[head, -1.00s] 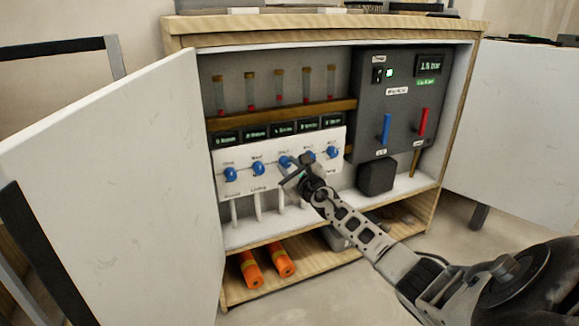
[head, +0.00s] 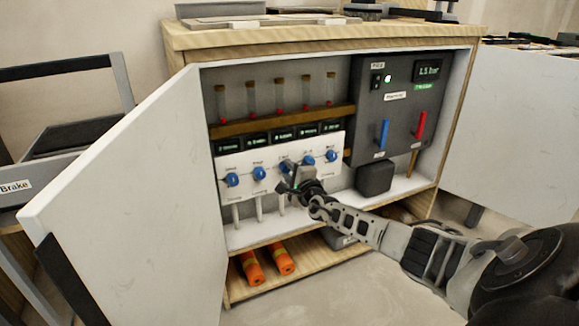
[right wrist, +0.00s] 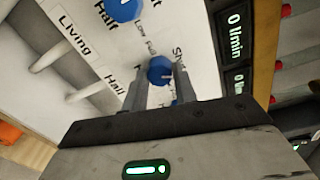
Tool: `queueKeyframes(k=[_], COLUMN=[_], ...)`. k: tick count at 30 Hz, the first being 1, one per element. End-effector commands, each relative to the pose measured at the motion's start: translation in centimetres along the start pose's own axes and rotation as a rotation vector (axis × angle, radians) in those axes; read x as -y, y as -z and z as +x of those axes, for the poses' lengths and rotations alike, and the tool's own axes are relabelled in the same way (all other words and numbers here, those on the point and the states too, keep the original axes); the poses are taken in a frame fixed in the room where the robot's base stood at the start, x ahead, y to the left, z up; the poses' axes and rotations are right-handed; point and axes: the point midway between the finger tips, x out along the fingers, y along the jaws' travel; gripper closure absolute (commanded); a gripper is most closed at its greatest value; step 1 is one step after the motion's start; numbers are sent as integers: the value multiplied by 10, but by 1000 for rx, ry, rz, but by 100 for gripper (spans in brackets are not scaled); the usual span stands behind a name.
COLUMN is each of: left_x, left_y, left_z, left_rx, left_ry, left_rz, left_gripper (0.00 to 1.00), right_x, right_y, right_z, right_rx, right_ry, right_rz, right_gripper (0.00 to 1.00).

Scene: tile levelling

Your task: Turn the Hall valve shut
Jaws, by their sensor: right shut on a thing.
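The white valve panel (head: 242,207) stands in the open cabinet with a row of blue knobs. In the right wrist view the Hall label (right wrist: 115,85) lies beside the blue Hall knob (right wrist: 160,70), which sits between the fingers of my right gripper (right wrist: 160,85). The gripper is shut on this knob. A white mark shows on the knob, and a "Shut" label (right wrist: 178,58) is close by; I cannot tell the exact setting. In the head view my right gripper (head: 292,170) partly covers the Hall knob (head: 285,166). My left gripper is out of view.
The Living knob (head: 259,173) is left of the Hall knob, and another blue knob (head: 308,160) is close on the right. A grey pressure unit (head: 400,110) with blue and red levers stands farther right. The open white doors (head: 120,180) flank the cabinet. Orange cylinders (head: 252,267) lie on the lower shelf.

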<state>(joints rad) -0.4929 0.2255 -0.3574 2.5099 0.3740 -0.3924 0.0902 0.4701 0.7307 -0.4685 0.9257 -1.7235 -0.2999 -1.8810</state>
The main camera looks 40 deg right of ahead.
Motion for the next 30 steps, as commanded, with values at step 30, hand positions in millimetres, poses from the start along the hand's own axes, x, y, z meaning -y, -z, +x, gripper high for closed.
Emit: queueKeyframes(k=[30], left_x=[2], left_y=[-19], left_z=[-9], left_rx=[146], left_ry=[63], left_rz=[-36], left_gripper=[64], right_x=[1], right_y=[-1], right_z=[1], right_rx=[-17], right_ry=[0], right_rz=[-417], right_gripper=[95])
